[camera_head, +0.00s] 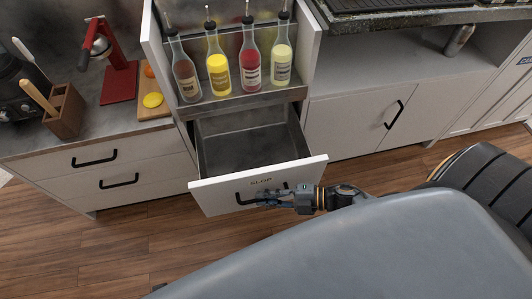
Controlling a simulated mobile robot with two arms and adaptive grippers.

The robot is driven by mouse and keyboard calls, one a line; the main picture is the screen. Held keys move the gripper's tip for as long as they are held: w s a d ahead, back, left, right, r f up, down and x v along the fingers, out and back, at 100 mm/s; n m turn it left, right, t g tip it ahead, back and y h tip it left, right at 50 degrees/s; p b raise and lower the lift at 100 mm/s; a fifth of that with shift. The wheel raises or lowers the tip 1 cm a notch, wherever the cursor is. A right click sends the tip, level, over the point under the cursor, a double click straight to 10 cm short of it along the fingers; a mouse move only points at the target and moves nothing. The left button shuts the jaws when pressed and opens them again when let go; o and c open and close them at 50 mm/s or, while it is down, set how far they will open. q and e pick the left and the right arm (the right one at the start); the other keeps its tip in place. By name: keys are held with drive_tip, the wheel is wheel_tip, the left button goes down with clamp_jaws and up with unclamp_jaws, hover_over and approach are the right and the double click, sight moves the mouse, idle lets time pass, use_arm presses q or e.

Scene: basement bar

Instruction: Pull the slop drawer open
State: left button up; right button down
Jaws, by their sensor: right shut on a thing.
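My right gripper (273,197) reaches in from the right and is shut on the handle. My left gripper is not in view.
Several bottles with pourers (249,65) stand on a rack above the drawer. Two closed drawers (94,170) are at left, below a counter with a red press (118,80) and a wooden block (65,112). A closed cabinet door (355,122) is at right. Wooden floor (130,240) lies in front.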

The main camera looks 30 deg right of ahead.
drive_tip(key=c, duration=1.7)
unclamp_jaws()
drive_tip(key=v, duration=1.2)
